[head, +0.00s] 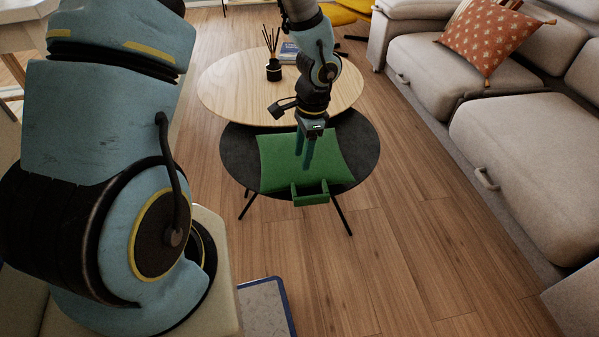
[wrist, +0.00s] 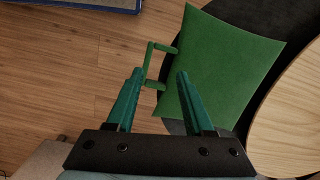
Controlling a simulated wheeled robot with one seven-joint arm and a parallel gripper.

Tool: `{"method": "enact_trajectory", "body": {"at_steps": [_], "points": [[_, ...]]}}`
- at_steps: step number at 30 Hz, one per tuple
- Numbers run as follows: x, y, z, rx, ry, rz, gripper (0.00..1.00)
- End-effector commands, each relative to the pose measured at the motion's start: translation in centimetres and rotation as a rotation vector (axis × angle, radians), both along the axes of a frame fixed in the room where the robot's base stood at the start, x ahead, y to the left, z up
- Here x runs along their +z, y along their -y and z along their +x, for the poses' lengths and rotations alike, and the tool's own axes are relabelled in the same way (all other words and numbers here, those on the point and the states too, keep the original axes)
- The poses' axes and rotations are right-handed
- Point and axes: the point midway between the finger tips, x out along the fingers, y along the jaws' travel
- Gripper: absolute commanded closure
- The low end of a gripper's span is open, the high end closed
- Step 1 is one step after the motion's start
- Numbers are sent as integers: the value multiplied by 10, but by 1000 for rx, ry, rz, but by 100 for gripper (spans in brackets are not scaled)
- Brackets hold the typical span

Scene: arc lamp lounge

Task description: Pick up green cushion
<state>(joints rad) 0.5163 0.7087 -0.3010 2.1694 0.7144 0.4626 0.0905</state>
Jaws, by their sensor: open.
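The green cushion (head: 322,158) lies on the low dark round table (head: 240,160) in the head view. A green handle (head: 310,195) sticks out from its near edge. In the wrist view the cushion (wrist: 215,70) fills the upper right, with its handle (wrist: 152,66) pointing left. My gripper (head: 306,160) is open and empty, with its fingers pointing down over the cushion. In the wrist view the handle shows beyond and between the two fingertips (wrist: 160,73). I cannot tell how high the fingertips are above the cushion.
A higher light wood round table (head: 225,90) stands behind, holding a reed diffuser (head: 273,70) and books (head: 289,55). A grey sofa (head: 520,140) with an orange patterned cushion (head: 490,38) is at right. A blue-edged flat item (head: 265,305) lies at the front. The wood floor between table and sofa is clear.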

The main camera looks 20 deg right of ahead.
Motion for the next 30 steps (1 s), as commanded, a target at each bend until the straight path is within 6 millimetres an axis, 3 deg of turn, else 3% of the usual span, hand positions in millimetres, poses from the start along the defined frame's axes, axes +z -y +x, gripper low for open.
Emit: {"method": "enact_trajectory", "body": {"at_steps": [1,7,15,22,30], "points": [[-26,13,-7,-63,-12,1,48],[-57,35,-19,-176,-26,-1,48],[-96,30,-19,-178,-26,0,48],[-112,26,-19,-176,-26,0,48],[-149,20,-22,-175,-26,1,48]]}}
